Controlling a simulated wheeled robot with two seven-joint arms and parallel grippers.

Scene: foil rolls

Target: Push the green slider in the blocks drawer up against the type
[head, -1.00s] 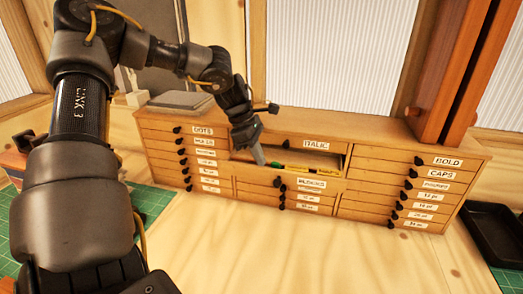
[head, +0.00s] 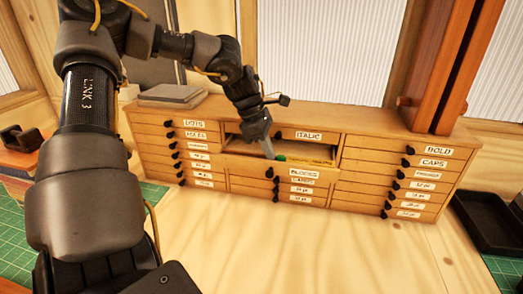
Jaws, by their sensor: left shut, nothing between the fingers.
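The blocks drawer (head: 243,165) is pulled open in the middle of the wooden cabinet. The green slider (head: 281,158) shows as a small patch behind the drawer's front. Yellowish type (head: 318,162) lies to its right, mostly hidden by the drawer front. I cannot tell whether slider and type touch. My left gripper (head: 268,152) is shut and empty, its tips reaching down into the drawer at the slider's left side, touching it or very close. My right gripper is not in view.
The other labelled drawers, such as the italic drawer (head: 308,136), are shut. A grey stack (head: 172,96) lies on the cabinet top at left. A black tray (head: 490,222) and green mats stand at the sides. The table in front of the cabinet is clear.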

